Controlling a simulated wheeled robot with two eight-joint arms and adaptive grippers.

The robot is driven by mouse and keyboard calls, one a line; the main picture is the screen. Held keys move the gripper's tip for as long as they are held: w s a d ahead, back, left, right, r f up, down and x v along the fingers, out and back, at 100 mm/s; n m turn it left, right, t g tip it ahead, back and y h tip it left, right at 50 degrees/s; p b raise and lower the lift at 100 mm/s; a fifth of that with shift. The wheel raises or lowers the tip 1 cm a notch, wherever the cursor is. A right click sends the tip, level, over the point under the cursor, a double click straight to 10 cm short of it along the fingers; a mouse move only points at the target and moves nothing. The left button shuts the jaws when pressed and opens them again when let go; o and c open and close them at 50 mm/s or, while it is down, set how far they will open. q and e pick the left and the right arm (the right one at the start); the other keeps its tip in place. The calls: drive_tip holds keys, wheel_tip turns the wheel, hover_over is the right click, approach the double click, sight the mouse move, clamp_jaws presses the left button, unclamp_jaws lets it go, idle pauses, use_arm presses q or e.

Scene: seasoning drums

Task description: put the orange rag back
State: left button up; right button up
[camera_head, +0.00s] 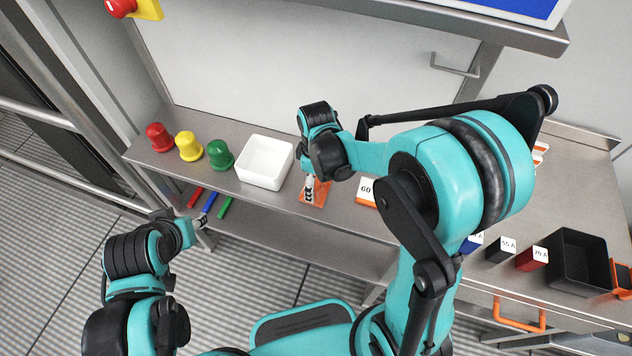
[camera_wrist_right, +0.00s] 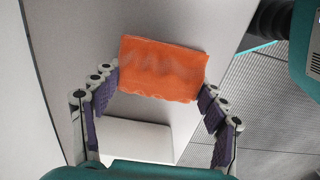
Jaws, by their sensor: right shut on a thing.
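The orange rag (camera_head: 318,194) shows below my right gripper (camera_head: 310,186) in the head view, to the right of the white bin (camera_head: 266,162). In the right wrist view the rag (camera_wrist_right: 163,68) is a flat orange cloth spanning the space between the fingertips of my right gripper (camera_wrist_right: 160,87), which is shut on it. I cannot tell whether the rag touches the shelf. My left gripper (camera_head: 188,226) is at lower left in the head view, in front of the shelf and apart from the rag. Its fingers are too small to read.
Red (camera_head: 159,137), yellow (camera_head: 188,146) and green (camera_head: 219,154) domed pieces stand left of the white bin. Coloured markers (camera_head: 208,205) lie on the lower shelf. A card reading 60 (camera_head: 366,191) stands right of the rag. A black bin (camera_head: 578,262) stands far right.

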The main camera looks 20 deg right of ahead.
drive_tip(key=o, duration=1.1)
drive_tip(key=shift+r, duration=0.1)
wheel_tip(320, 180, up, 10)
drive_tip(key=r+p, duration=0.1)
drive_tip(key=p, duration=0.2)
drive_tip(key=s+d+r+m+t, duration=0.1)
drive_tip(key=s+m+t, duration=0.1)
drive_tip(key=s+m, duration=0.1)
drive_tip(key=s+d+r+m+t, duration=0.2)
drive_tip(key=s+m, duration=0.2)
drive_tip(key=s+d+r+m+t, duration=0.1)
drive_tip(key=s+r+m+t, duration=0.1)
drive_tip(key=s+m+t, duration=0.1)
drive_tip(key=shift+s+d+r+m+p, duration=0.15)
drive_tip(key=shift+d+m+p, duration=0.2)
drive_tip(key=shift+m, duration=0.25)
